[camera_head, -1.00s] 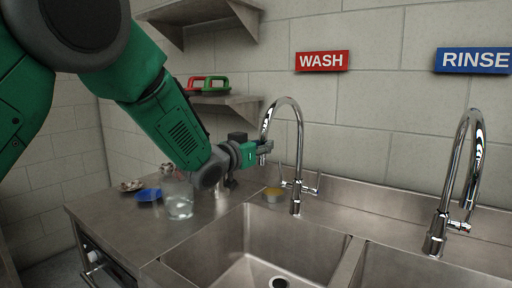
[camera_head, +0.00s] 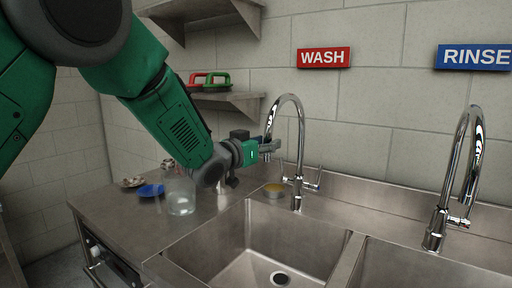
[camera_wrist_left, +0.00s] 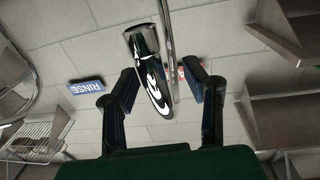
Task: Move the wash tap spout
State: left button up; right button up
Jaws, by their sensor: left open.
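The wash tap spout (camera_head: 301,130) is a tall chrome gooseneck at the back of the left sink, below the red WASH sign (camera_head: 324,57). Its outlet end points down at the left. My left gripper (camera_head: 272,148) is at that outlet end, with its jaws open. In the left wrist view, the spout's chrome end (camera_wrist_left: 150,75) shows between the two spread dark fingers of my left gripper (camera_wrist_left: 163,95). I cannot tell if a finger touches it. My right gripper is not in view.
The rinse tap (camera_head: 465,170) stands at the right under the blue RINSE sign (camera_head: 474,57). A clear jar (camera_head: 180,195) and a blue dish (camera_head: 151,190) are on the left counter. A wall shelf (camera_head: 228,101) holds red and green handled items. The left sink (camera_head: 225,240) is empty.

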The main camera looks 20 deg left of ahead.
pick_arm(q)
jog(key=v, duration=1.2)
jog(key=shift+d, duration=0.1)
